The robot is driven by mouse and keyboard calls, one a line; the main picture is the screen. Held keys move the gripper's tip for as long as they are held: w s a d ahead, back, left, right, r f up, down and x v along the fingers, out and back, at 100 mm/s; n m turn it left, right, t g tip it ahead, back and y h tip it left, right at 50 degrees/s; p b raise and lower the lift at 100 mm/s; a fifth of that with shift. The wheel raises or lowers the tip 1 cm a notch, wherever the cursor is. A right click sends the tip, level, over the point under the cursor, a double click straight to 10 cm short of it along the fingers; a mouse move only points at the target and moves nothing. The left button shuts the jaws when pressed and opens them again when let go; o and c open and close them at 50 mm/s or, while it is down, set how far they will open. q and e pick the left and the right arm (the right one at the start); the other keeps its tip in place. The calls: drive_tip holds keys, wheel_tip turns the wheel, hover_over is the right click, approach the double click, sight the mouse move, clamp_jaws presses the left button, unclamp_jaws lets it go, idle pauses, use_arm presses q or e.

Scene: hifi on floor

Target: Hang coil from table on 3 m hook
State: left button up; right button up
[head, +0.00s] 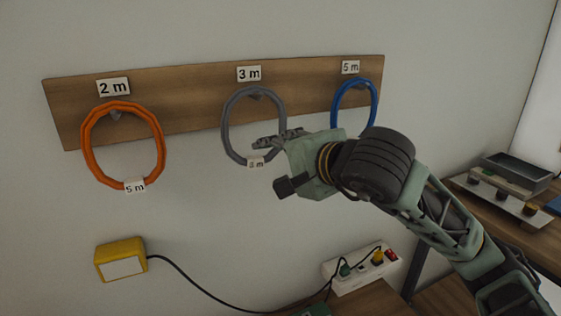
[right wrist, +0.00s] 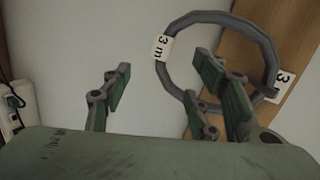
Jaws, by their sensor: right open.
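A grey coil (head: 227,127) hangs on the hook under the "3 m" label (head: 249,74) on the wooden board. It also shows in the right wrist view (right wrist: 215,18), with its "3 m" tag (right wrist: 162,47). My right gripper (head: 277,164) is at the coil's lower right in the head view, its upper finger overlapping the ring. In the right wrist view its fingers (right wrist: 168,88) are spread with nothing between them, and the right finger hides part of the ring. Whether it touches the ring I cannot tell. My left gripper is not in view.
An orange coil (head: 87,140) tagged "5 m" hangs under the "2 m" label. A blue coil (head: 335,108) hangs under the "5 m" label, partly behind my right arm. A yellow box (head: 120,260) with a cable and a power strip (head: 355,268) are below. Wall around the coils is clear.

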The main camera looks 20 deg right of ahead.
drive_tip(key=v, duration=0.7)
wheel_tip(320, 180, down, 7)
drive_tip(key=b, duration=0.7)
drive_tip(key=shift+s+b, duration=0.2)
drive_tip(key=shift+b, duration=0.1)
idle(0.6)
drive_tip(key=shift+s+r, duration=0.1)
